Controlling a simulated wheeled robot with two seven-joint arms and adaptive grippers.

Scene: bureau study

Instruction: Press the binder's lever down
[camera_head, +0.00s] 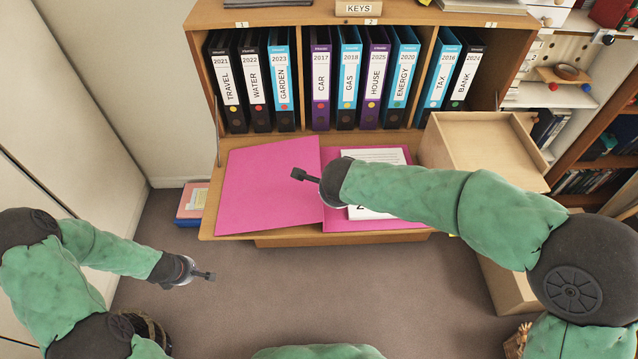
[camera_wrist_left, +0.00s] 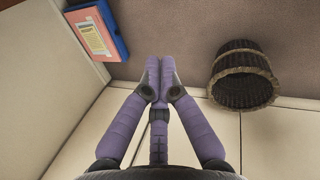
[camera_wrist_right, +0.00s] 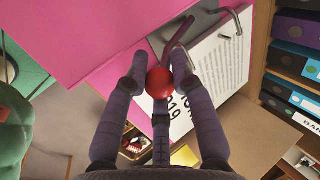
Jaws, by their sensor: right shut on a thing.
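The open pink binder (camera_head: 268,185) lies on the fold-down desk flap (camera_head: 222,229). White printed pages (camera_head: 385,156) lie on its right half, partly hidden by my right arm. In the right wrist view the binder's dark red lever (camera_wrist_right: 178,36) ends in a red ball knob (camera_wrist_right: 160,83), beside curved metal rings (camera_wrist_right: 229,22). My right gripper (camera_wrist_right: 160,68) is shut on the knob, one finger on each side. Whether the rings are closed I cannot tell. My left gripper (camera_wrist_left: 159,68) is shut and empty, off to the left above the floor.
Labelled binders (camera_head: 345,80) stand in the shelf behind the flap. A wooden box (camera_head: 485,150) stands at the flap's right. The floor before the flap is clear.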

